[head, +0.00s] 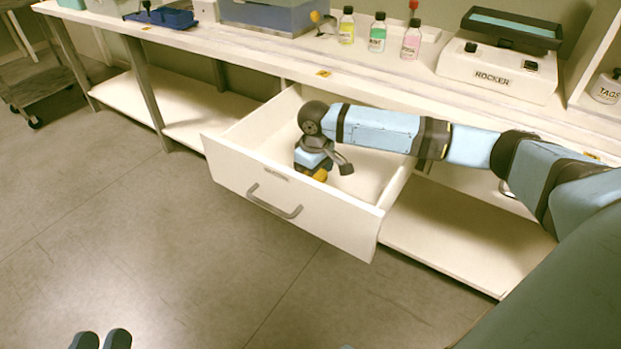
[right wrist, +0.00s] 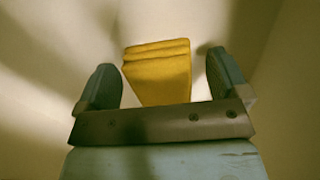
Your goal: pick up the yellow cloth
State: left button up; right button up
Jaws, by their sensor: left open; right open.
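The yellow cloth (right wrist: 158,78) lies folded on the floor of the open drawer (head: 240,172). In the head view only a small patch of the cloth (head: 320,175) shows below my right wrist. My right gripper (right wrist: 161,72) is inside the drawer, pointing down. Its jaws are open, with one finger on each side of the cloth and a gap showing on both sides. The cloth's near end is hidden behind the gripper's body. My left gripper (head: 101,341) is open at the bottom left edge of the head view, with only its fingertips showing, away from the drawer.
The bench (head: 300,62) runs above the drawer. It carries yellow, green and pink bottles (head: 377,38), a rocker (head: 497,68), a blue tray (head: 162,17) and a bin (head: 270,14). Drawer walls surround my right gripper. The floor in front is clear.

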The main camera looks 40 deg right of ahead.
jog(key=c, duration=1)
pick_arm(q)
jog(key=shift+r, duration=0.1)
notch_tip(320, 180, up, 5)
jog(key=t+p, duration=0.2)
jog(key=p, duration=0.3)
notch_tip(320, 180, down, 6)
jog(key=a+g+y+p, duration=0.2)
jog(key=shift+s+a+n+g, duration=0.15)
jog(key=shift+a+n+g, duration=0.15)
jog(key=shift+a+g, duration=0.1)
pick_arm(e)
notch_tip(320, 180, up, 20)
